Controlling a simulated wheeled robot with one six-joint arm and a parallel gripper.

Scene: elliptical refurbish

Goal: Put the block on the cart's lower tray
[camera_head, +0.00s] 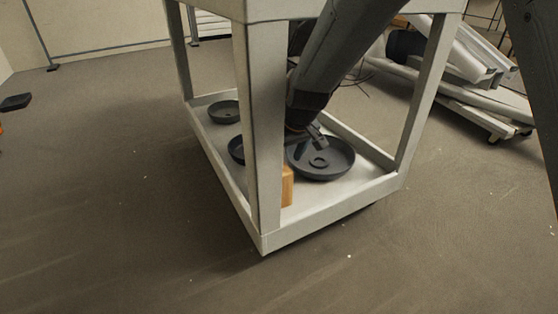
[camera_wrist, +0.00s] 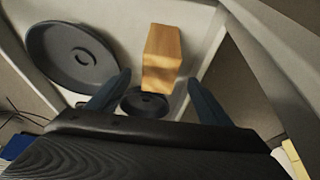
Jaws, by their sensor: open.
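The orange-brown wooden block (camera_head: 287,186) stands on the cart's lower tray (camera_head: 330,208), near the front corner. The cart's near post partly hides it in the head view. In the wrist view the block (camera_wrist: 162,52) appears beyond my fingertips, in line with the gap between them, with the pale tray (camera_wrist: 205,22) around it. My gripper (camera_wrist: 158,78) is open, its two fingers spread apart with nothing held between them. In the head view my arm reaches in under the cart's top, and the gripper (camera_head: 312,137) is small and dark above the tray.
A large dark round dish (camera_head: 335,168) lies on the tray right of the block. Smaller dark dishes (camera_head: 223,112) lie further back. The cart's near post (camera_head: 265,130) stands close by. White beams (camera_head: 480,100) are stacked at right. The floor at left is mostly clear.

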